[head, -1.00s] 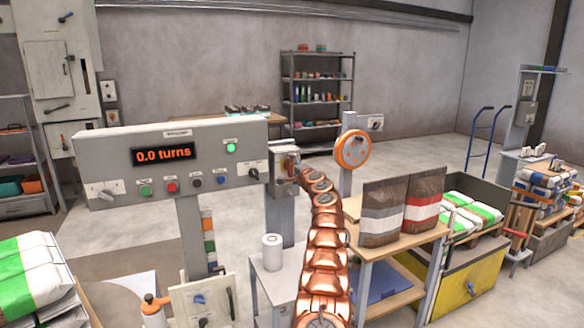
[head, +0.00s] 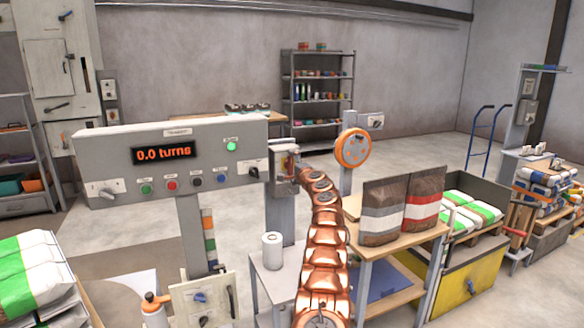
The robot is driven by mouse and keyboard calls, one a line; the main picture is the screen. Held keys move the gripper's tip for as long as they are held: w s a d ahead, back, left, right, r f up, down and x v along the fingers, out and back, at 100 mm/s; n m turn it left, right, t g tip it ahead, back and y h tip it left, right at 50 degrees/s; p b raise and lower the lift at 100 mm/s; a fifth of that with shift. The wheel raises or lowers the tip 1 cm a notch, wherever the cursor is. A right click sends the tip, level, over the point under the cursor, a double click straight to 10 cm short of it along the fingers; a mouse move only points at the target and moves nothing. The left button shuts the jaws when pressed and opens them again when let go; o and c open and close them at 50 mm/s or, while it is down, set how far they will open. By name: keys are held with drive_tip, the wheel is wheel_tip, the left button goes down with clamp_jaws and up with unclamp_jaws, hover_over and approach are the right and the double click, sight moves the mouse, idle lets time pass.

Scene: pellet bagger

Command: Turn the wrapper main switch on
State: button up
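The wrapper's grey control panel (head: 215,145) stands at centre left, with a lit "0.0 turns" display (head: 161,154), a lit green lamp (head: 231,146) and a row of buttons. A rotary knob sits at its left end (head: 105,190) and another at its right end (head: 253,171). Just right of the panel, a small grey box (head: 285,147) with a bit of red and yellow sits on a post. My copper arm reaches up to this box. My gripper (head: 287,182) is at the box front, small and partly merged with it; its fingers cannot be made out. The switch labels are unreadable.
A round orange device (head: 352,148) on a post stands close right of my arm. A table (head: 410,245) with two upright bags is to the right. A white roll (head: 272,250) stands on a cabinet below. Stacked bags (head: 30,275) are at lower left.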

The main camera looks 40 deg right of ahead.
drive_tip(key=shift+s+a+r, duration=0.1)
drive_tip(key=shift+s, duration=0.05)
idle(0.3)
drive_tip(key=v, duration=0.7)
idle(0.8)
drive_tip(key=shift+s, duration=0.1)
idle(0.5)
